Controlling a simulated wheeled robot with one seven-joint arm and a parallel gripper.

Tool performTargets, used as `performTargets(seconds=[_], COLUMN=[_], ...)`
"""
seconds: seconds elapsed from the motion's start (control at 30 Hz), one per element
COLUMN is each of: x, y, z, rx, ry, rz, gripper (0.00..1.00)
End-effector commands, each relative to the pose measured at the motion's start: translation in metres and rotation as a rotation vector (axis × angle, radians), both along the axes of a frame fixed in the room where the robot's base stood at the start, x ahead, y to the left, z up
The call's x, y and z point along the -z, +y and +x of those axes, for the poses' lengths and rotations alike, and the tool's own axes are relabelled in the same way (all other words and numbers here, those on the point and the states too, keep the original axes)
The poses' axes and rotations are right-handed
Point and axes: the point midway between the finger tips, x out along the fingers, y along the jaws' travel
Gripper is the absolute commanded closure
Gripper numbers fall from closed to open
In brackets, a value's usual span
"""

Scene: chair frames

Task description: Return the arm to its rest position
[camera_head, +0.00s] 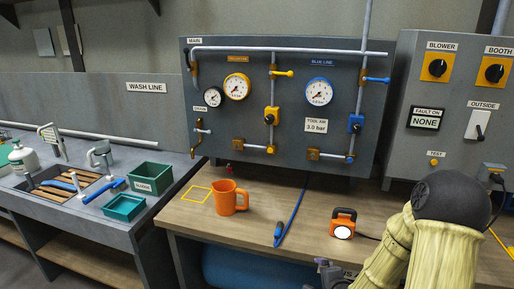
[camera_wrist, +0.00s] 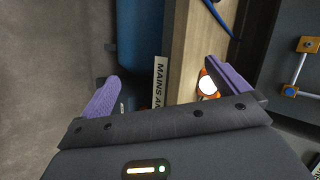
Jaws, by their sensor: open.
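My gripper (camera_wrist: 168,88) shows in the wrist view with its two purple fingers wide apart and nothing between them. It is out over the front edge of the wooden bench (camera_wrist: 190,45), with a label strip reading "MAINS AN..." (camera_wrist: 160,80) below. In the head view my pale yellow arm, with a dark joint, rises at the lower right in front of the bench (camera_head: 290,205). The fingers cannot be made out in that view.
An orange mug (camera_head: 228,198) and an orange work lamp (camera_head: 343,223) stand on the bench, with a blue hose (camera_head: 290,215) between them. The lamp (camera_wrist: 208,87) is partly behind the right finger. A gauge panel (camera_head: 285,110) and control cabinet (camera_head: 450,95) stand behind. A blue tank (camera_head: 240,268) is under the bench.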

Motion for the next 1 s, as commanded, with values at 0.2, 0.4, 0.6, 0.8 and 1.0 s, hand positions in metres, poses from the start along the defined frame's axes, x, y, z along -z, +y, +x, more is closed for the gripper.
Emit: performTargets(seconds=[0.2,0.4,0.6,0.8,1.0], x=[-0.038,-0.077,-0.119,-0.135,-0.135], y=[0.012,0.02,0.032,0.038,0.038], z=[-0.033,-0.074,-0.123,-0.15,-0.151], rx=[-0.354,-0.69,-1.032,-1.21,-1.22], ry=[0.161,0.294,0.384,0.412,0.415], rz=[-0.39,-0.649,-0.801,-0.838,-0.838], gripper=[0.0,0.0,0.0,0.0,0.0])
